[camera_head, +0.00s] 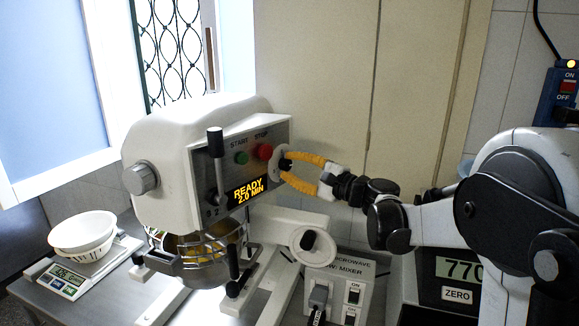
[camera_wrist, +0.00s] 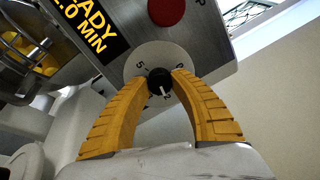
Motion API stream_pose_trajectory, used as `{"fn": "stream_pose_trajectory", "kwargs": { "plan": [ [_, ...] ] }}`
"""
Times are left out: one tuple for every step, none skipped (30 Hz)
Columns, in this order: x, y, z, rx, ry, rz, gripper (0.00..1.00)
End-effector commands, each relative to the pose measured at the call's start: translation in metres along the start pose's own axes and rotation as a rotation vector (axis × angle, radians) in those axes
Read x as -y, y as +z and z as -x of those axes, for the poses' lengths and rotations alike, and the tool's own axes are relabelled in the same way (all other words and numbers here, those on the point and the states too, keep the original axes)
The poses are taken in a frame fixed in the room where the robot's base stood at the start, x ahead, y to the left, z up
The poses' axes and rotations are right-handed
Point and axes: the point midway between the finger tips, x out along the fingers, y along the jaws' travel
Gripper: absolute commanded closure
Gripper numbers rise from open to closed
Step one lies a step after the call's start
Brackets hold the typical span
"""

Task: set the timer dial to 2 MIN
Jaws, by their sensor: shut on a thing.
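The timer dial is a black knob (camera_wrist: 158,84) on a round pale plate (camera_wrist: 133,66) with printed numbers, on the mixer's front panel. My gripper (camera_wrist: 161,78) has its two ribbed orange fingers shut on the knob, one on each side. The knob's white mark points towards the 2 in the wrist view. The display (camera_head: 247,191) glows "READY 2.0 MIN". In the head view my gripper (camera_head: 285,166) reaches the plate from the right, and the fingers partly hide the knob.
A green START button (camera_head: 241,158) and a red STOP button (camera_head: 264,151) sit above the display. A black-knobbed lever (camera_head: 216,150) stands in front of the panel. The mixer bowl (camera_head: 205,262) is below. White bowls (camera_head: 83,232) rest on a scale at left. A switch box (camera_head: 345,285) stands at right.

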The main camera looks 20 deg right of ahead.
Motion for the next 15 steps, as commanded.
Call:
{"fn": "stream_pose_trajectory", "kwargs": {
  "plan": [
    [-0.0005, -0.0003, 0.0001, -0.001, 0.001, -0.001, 1.0],
    [-0.0005, -0.0003, 0.0001, -0.001, 0.001, -0.002, 1.0],
    [-0.0005, -0.0003, 0.0001, -0.001, 0.001, -0.002, 1.0],
    [-0.0005, -0.0003, 0.0002, -0.001, 0.001, -0.002, 1.0],
    [-0.0006, -0.0003, 0.0002, -0.001, 0.001, -0.002, 1.0],
    [-0.0006, -0.0003, 0.0002, -0.001, 0.001, -0.002, 1.0],
    [-0.0006, -0.0003, 0.0002, -0.001, 0.001, -0.001, 1.0],
    [-0.0006, -0.0003, 0.0002, -0.001, 0.001, -0.001, 1.0],
    [-0.0006, -0.0003, 0.0002, -0.001, 0.001, -0.001, 1.0],
    [-0.0006, -0.0003, 0.0002, -0.001, 0.001, -0.001, 1.0],
    [-0.0006, -0.0003, 0.0002, -0.001, 0.001, -0.001, 0.66],
    [-0.0006, -0.0003, 0.0002, -0.001, 0.001, -0.001, 0.54],
    [-0.0005, -0.0003, 0.0002, -0.001, 0.001, -0.001, 0.47],
    [-0.0005, -0.0003, 0.0002, -0.001, 0.001, -0.001, 0.47],
    [-0.0005, -0.0002, 0.0002, -0.001, 0.001, -0.001, 0.47]
  ]
}}
